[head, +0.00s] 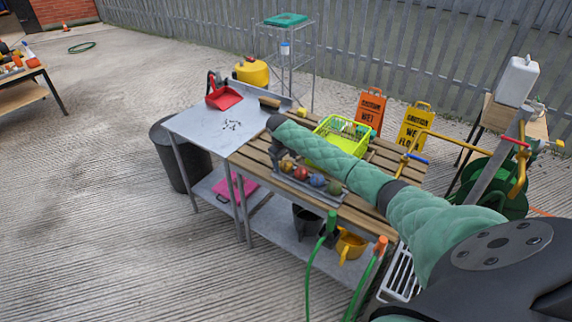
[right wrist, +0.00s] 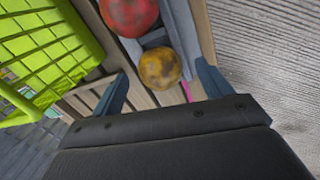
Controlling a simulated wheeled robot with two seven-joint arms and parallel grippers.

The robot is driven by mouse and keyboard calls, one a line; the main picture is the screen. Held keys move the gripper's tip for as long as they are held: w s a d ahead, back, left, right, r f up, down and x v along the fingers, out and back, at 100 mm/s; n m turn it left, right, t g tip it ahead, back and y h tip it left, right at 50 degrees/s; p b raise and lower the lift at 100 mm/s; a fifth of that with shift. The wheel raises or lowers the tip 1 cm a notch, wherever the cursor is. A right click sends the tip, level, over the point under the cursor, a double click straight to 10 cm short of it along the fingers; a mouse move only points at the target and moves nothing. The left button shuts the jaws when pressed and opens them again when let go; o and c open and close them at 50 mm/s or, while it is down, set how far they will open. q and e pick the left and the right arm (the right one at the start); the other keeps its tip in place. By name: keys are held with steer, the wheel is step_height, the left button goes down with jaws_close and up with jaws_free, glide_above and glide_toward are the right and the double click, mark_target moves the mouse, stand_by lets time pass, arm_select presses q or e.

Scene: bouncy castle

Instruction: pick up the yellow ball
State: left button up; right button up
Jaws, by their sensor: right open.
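The yellow ball (right wrist: 160,68), mottled and worn, sits in a grey tray in the right wrist view. In the head view the yellow ball (head: 286,166) is the leftmost of several balls in a row in the grey tray (head: 305,187) on the slatted wooden table. A red ball (right wrist: 130,16) is beside it. My right gripper (right wrist: 162,86) is open and empty, with its fingers either side of the yellow ball in the picture. In the head view my right gripper (head: 277,150) is just above the tray's left end. My left gripper is not in view.
A lime-green basket (head: 343,133) stands on the table behind my right arm and fills the left of the right wrist view. A metal table (head: 207,125) with a red dustpan (head: 223,97) adjoins on the left. Green hoses (head: 320,262) hang at the table's front.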

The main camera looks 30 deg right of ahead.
steer(key=shift+d+f, duration=0.2)
steer(key=shift+f, duration=0.85)
steer(key=c, duration=1)
steer(key=shift+c, duration=0.2)
